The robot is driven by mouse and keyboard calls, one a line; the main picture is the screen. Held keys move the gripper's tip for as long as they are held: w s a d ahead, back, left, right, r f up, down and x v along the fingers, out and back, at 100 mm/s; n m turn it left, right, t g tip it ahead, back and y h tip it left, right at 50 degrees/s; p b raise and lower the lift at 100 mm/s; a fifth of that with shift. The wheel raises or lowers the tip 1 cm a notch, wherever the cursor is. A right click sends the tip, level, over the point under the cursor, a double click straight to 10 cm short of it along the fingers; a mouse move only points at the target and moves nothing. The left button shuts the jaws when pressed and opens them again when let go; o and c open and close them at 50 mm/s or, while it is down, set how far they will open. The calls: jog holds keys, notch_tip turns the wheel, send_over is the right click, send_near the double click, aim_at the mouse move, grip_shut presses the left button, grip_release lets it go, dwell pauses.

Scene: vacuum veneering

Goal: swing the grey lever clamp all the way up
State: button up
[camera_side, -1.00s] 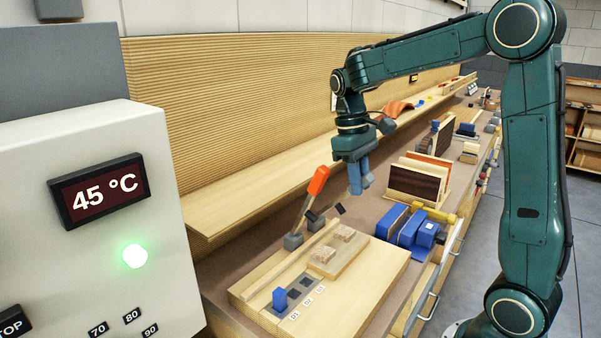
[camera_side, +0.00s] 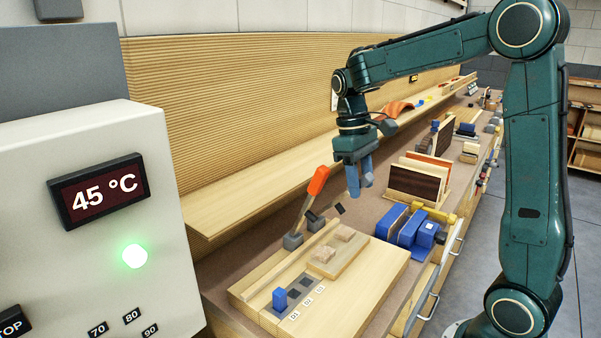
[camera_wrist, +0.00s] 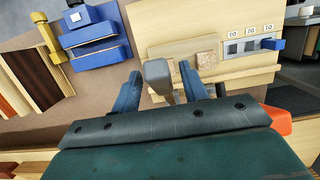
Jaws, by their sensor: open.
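The lever clamp has an orange handle grip (camera_side: 318,180) on a tilted lever that leans up and to the right from a grey base (camera_side: 292,241) at the board's back edge. A small dark pad (camera_side: 340,208) shows near the clamp. My gripper (camera_side: 360,183) is open and empty, pointing down, to the right of the orange grip and apart from it in the side view. In the wrist view my gripper (camera_wrist: 160,88) has a grey block-like part (camera_wrist: 158,72) showing between its fingers; contact cannot be told. Part of the orange grip (camera_wrist: 278,121) shows right of the gripper body.
A wooden board (camera_side: 370,275) carries small wood blocks (camera_side: 322,253) and a blue peg (camera_side: 280,297). Blue clamps (camera_side: 408,228) and a rack of dark and light veneers (camera_side: 415,182) stand right of my gripper. A heater panel (camera_side: 95,205) fills the left, reading 45 °C.

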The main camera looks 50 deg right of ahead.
jog(key=r, duration=0.3)
jog(key=s+r+t, duration=0.1)
jog(key=r, duration=0.3)
jog(key=s+r+t, duration=0.1)
jog(key=r, duration=0.3)
jog(key=shift+s, duration=0.15)
jog(key=shift+a+r, duration=0.15)
jog(key=shift+r, duration=0.1)
jog(key=shift+g, duration=0.8)
jog(key=shift+w+a+r, duration=0.45)
jog(key=shift+w+a, duration=0.7)
jog(key=shift+a, duration=0.35)
jog(key=shift+w+a+r, duration=0.4)
jog(key=shift+w+a, duration=0.8)
jog(key=shift+a, duration=0.35)
jog(key=shift+w+a+r, duration=0.45)
jog(key=shift+w+a, duration=0.7)
jog(key=shift+a, duration=0.35)
jog(key=s+f+t, duration=0.3)
jog(key=s+f, duration=0.2)
jog(key=s, duration=0.4)
jog(key=s+a+f+t, duration=0.1)
jog(key=s+f+t, duration=0.3)
jog(key=s, duration=0.6)
jog(key=shift+s+f+t, duration=0.3)
jog(key=shift+f, duration=0.75)
